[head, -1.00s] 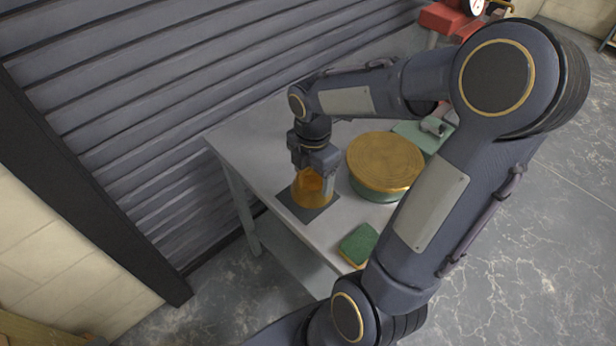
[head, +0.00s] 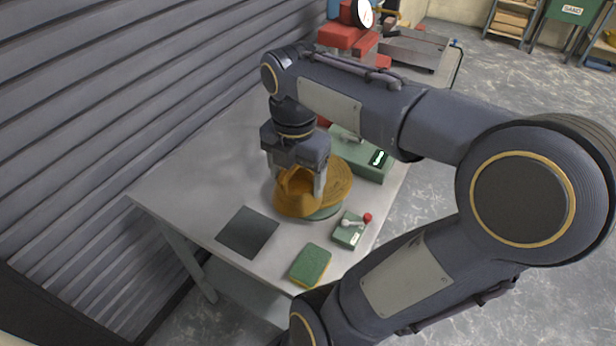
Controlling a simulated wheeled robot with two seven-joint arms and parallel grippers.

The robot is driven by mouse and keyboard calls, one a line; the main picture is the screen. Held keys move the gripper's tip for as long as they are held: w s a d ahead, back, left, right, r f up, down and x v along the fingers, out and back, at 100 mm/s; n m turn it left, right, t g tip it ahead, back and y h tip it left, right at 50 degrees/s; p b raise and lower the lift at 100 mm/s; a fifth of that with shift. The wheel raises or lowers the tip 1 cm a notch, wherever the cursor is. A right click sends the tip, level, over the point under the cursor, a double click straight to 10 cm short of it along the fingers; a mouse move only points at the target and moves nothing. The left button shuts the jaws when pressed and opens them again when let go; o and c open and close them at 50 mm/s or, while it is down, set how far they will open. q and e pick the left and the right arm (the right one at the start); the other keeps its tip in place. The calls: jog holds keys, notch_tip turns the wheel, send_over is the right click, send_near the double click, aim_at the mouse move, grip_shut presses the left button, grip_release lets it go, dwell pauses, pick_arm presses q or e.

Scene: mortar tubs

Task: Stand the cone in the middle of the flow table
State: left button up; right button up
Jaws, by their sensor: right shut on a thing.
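The cone (head: 297,197) is brass-coloured and hollow, upright, wider at its base. My right gripper (head: 298,184) is shut on it from above. The flow table (head: 338,184) is a round brass disc on a green base, partly hidden behind the cone and gripper. The cone overlaps the left front part of the disc in the head view. I cannot tell whether its base touches the disc or hangs just above it. My left gripper is not in view.
A dark square mat (head: 247,232) lies bare on the grey table (head: 180,190). A green sponge (head: 311,264) and a small green box with a red-knobbed lever (head: 349,231) are near the front edge. A green unit with a lit display (head: 372,160) stands behind the disc.

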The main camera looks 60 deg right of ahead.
aim_at(309, 173)
jog(key=d+r, duration=0.1)
jog(key=s+d+r, duration=0.1)
jog(key=d, duration=0.1)
jog(key=w+d+f+p, duration=0.1)
jog(key=w+d+f, duration=0.1)
jog(key=d+f, duration=0.1)
jog(key=w+d+f+p, duration=0.1)
jog(key=w+d+f, duration=0.1)
jog(key=d, duration=0.3)
jog(key=w+d+f+p, duration=0.1)
jog(key=w+d+f, duration=0.2)
jog(key=d+f, duration=0.1)
jog(key=shift+f, duration=0.3)
notch_tip(309, 173, down, 3)
jog(key=shift+d+f, duration=0.1)
jog(key=shift+d, duration=0.05)
jog(key=shift+f, duration=0.1)
jog(key=o, duration=1.2)
